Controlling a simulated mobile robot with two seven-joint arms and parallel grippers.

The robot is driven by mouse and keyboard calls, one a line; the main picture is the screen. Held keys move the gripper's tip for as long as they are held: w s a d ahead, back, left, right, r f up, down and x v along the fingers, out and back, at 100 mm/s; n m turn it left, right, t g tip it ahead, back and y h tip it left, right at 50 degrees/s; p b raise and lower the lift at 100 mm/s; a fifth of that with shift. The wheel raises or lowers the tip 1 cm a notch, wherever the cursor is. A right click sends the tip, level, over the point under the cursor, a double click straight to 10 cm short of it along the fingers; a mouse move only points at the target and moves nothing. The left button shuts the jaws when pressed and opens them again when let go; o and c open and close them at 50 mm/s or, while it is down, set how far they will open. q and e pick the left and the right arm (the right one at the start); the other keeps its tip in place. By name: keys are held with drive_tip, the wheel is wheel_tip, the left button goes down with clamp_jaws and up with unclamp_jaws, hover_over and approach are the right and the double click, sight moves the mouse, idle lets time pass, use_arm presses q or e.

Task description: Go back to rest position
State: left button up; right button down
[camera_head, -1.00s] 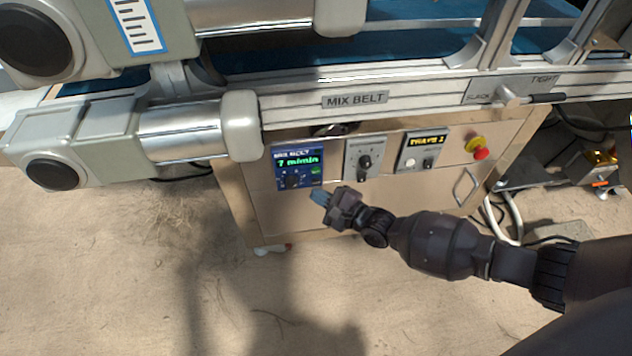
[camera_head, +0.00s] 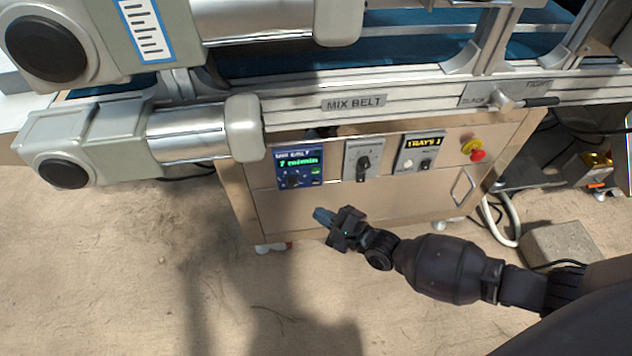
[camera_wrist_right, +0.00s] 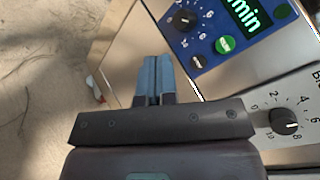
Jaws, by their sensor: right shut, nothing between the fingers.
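My right gripper (camera_head: 323,216) is shut and empty, in front of the lower part of the control cabinet (camera_head: 400,195). In the right wrist view its blue fingertips (camera_wrist_right: 154,78) are together, apart from the blue display panel (camera_wrist_right: 215,35). In the head view this panel (camera_head: 299,167) reads 7 m/min and sits above and left of the gripper. My left gripper is in neither view.
The cabinet also carries a dial box (camera_head: 362,160), a tray display box (camera_head: 421,151) and a red stop button (camera_head: 477,155). The MIX BELT rail (camera_head: 430,95) runs above. A grey block (camera_head: 560,245) lies on the floor at right. The floor at lower left is clear.

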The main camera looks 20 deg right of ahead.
idle(0.6)
drive_tip(key=s+r+n+g+h+p, duration=0.1)
drive_tip(key=s+r+n+h+p, duration=0.2)
drive_tip(key=s+r+n+p, duration=1.3)
use_arm(q)
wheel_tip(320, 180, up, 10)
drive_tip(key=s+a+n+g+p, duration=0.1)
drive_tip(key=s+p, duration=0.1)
drive_tip(key=p, duration=0.1)
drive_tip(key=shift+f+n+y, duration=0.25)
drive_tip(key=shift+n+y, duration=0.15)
use_arm(e)
drive_tip(key=s+d+r+n+g+h, duration=0.1)
drive_tip(key=s+d+r+n+h, duration=0.1)
drive_tip(key=s, duration=0.7)
drive_tip(key=s+d+r+n+g+h, duration=0.1)
drive_tip(key=s+d+r+n+h, duration=0.2)
drive_tip(key=s, duration=0.6)
wheel_tip(320, 180, up, 2)
drive_tip(key=d, duration=0.3)
drive_tip(key=shift+s+g+h, duration=0.3)
drive_tip(key=shift+s+g, duration=0.05)
drive_tip(key=shift+g, duration=0.05)
drive_tip(key=shift+a, duration=0.1)
